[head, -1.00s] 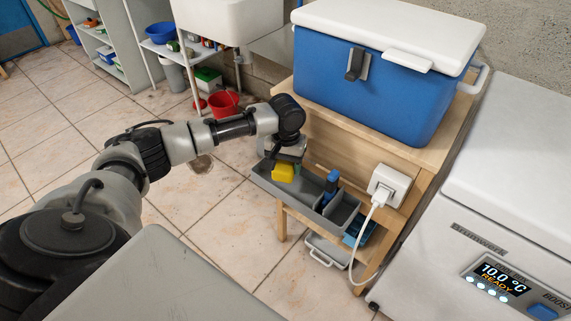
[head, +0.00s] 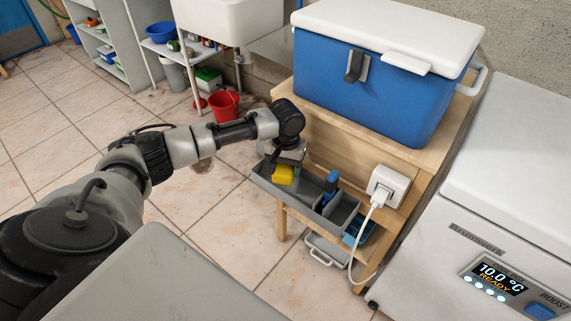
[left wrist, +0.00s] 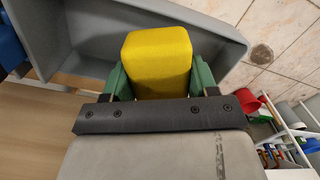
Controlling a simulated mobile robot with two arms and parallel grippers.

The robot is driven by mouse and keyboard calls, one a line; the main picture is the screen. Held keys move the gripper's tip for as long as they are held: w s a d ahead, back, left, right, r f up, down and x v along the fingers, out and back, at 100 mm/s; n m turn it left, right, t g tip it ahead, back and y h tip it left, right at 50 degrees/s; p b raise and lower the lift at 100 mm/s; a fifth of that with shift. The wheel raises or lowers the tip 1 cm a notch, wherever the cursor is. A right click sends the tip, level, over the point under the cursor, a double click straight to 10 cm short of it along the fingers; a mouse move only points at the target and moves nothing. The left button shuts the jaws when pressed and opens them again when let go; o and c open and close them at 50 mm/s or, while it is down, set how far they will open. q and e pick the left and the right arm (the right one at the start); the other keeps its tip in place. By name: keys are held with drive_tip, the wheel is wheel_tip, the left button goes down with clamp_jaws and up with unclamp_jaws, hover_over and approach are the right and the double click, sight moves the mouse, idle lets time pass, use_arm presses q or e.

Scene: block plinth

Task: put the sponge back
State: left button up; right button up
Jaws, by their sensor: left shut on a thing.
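The yellow sponge (head: 284,174) is held in my left gripper (head: 282,166), at the left end of a grey divided tray (head: 285,193) on the front of the wooden stand. In the left wrist view the sponge (left wrist: 158,62) sits between two green fingers, shut on it, over or inside the tray's larger compartment (left wrist: 85,40). I cannot tell whether the sponge touches the tray floor. My right gripper is not in view.
A blue-handled item (head: 331,182) stands in the tray's right part. A blue cooler (head: 370,80) with a white lid sits on the stand. A white plug (head: 389,184) and cable hang at the right. A white appliance (head: 500,210) stands at the far right.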

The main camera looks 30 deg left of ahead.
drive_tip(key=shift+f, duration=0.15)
use_arm(q)
drive_tip(key=o, duration=1)
drive_tip(key=shift+o, duration=0.2)
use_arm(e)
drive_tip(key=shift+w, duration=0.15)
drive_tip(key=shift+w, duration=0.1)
use_arm(q)
drive_tip(key=shift+r, duration=0.2)
drive_tip(key=shift+r+b, duration=0.3)
drive_tip(key=shift+r, duration=0.4)
wheel_tip(320, 180, up, 11)
drive_tip(key=p, duration=0.2)
drive_tip(key=shift+w+r+p, duration=0.15)
drive_tip(key=shift+r+p, duration=0.05)
drive_tip(key=shift+p, duration=0.1)
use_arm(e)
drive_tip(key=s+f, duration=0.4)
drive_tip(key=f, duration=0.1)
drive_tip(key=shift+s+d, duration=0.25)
